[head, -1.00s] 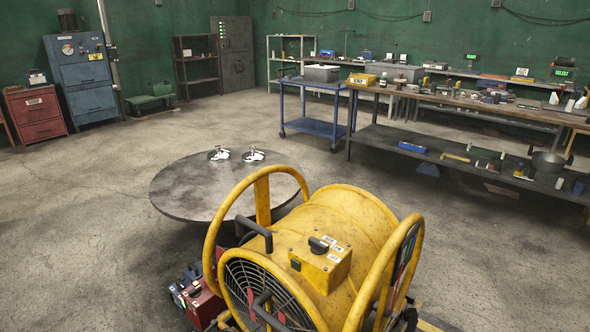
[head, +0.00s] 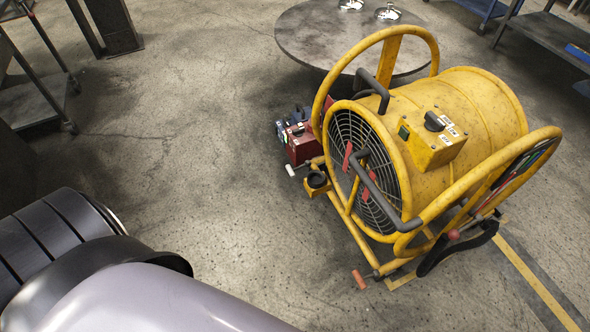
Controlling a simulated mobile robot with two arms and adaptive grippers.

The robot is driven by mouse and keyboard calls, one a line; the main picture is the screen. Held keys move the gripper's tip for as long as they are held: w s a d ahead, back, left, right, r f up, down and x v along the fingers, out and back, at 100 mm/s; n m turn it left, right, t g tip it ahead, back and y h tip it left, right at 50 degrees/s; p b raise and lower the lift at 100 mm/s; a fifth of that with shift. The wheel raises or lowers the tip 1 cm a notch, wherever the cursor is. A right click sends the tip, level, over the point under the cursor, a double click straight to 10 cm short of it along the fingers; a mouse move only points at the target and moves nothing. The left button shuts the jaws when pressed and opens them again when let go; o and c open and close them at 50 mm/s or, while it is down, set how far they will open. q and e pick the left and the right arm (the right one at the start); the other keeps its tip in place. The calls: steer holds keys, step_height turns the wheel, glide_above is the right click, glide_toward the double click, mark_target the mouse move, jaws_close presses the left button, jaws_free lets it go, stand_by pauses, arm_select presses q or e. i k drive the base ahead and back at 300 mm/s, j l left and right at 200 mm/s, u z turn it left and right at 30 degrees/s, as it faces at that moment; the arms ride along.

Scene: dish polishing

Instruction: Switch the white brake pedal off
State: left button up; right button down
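A yellow drum fan (head: 455,110) on a tubular wheeled frame stands on the concrete floor, right of centre in the head view. A small white-tipped part (head: 291,171), which may be the white brake pedal, sticks out low at the left of the frame, just below a red box (head: 303,146). It is too small to tell its on or off position. An orange-red tipped part (head: 359,279) sticks out at the frame's lower front, and another red tip (head: 453,235) is at its right. Neither of my grippers is in view; only grey and black parts of my own body show at lower left.
A round dark metal table (head: 310,38) stands behind the fan, with two small white-and-metal items on top. Dark shelving (head: 35,95) is at the left edge, and blue and grey benches are at upper right.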

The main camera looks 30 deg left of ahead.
mark_target(299, 167)
steer(key=i+j, duration=0.15)
steer(key=j, duration=0.25)
steer(key=i+j+z, duration=0.15)
steer(key=j, duration=0.3)
steer(key=i+j, duration=0.2)
steer(key=j, duration=0.25)
steer(key=i+j+z, duration=0.1)
steer(key=j, duration=0.3)
steer(key=i+j+z, duration=0.1)
steer(key=j, duration=0.35)
steer(key=i+j, duration=0.2)
steer(key=j, duration=0.3)
steer(key=i+j+z, duration=0.1)
steer(key=j, duration=0.35)
